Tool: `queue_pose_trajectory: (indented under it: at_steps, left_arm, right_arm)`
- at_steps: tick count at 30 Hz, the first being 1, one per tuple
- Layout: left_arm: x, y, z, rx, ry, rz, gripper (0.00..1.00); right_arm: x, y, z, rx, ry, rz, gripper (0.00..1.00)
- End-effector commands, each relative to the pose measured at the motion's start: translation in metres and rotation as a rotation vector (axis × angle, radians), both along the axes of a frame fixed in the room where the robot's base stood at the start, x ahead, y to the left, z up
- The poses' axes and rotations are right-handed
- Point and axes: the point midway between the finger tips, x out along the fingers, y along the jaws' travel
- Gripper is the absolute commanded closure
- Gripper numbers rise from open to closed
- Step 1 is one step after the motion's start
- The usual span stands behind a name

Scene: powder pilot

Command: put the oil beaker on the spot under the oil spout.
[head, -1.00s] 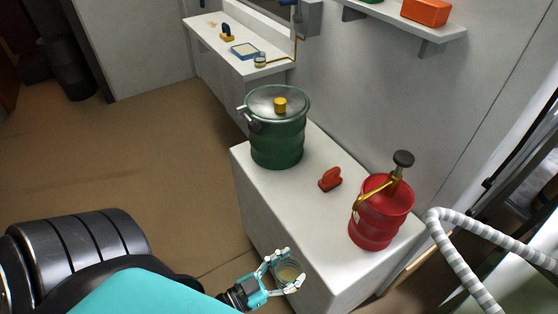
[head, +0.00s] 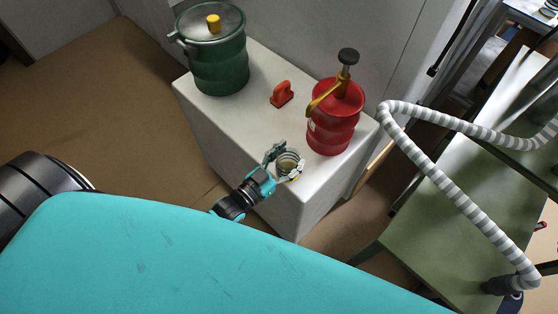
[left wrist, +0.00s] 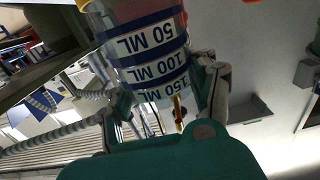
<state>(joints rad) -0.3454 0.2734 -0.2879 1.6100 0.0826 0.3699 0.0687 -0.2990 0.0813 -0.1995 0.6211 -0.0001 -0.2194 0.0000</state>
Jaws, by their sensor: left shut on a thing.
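My left gripper (head: 284,166) is shut on a clear beaker (head: 291,160), one finger on each side. It holds the beaker near the front edge of the white counter, just left of and in front of the red can. Whether the beaker touches the counter I cannot tell. In the left wrist view the beaker (left wrist: 148,50) shows dark blue bands marked 50, 100 and 150 ML. The red can (head: 333,128) has a black-knobbed pump and a brass spout (head: 322,97) that slants down to the left. The spot under the spout is not clearly visible. My right gripper is out of view.
A green drum (head: 221,66) with a yellow lid knob and a side tap stands at the counter's far left. A small red-orange object (head: 281,94) lies between drum and can. A striped hose (head: 440,180) bends at the right. Bare counter (head: 240,120) lies left of the beaker.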

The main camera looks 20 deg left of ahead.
Motion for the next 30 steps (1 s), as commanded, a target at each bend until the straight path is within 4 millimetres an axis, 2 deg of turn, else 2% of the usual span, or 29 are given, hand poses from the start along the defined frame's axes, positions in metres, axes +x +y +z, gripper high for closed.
queue_pose_trajectory:
  at_steps: [9,15,30]
  left_arm:
    - [0.036,-0.013,-0.005,-0.001,-0.004,-0.001,0.95]
    - [0.052,-0.019,-0.008,-0.001,-0.003,0.000,0.95]
    - [0.058,-0.021,-0.008,-0.001,-0.002,-0.001,0.95]
  right_arm:
    - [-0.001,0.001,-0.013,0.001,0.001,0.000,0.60]
    - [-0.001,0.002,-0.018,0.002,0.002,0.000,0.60]
    - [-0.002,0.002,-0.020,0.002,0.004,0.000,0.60]
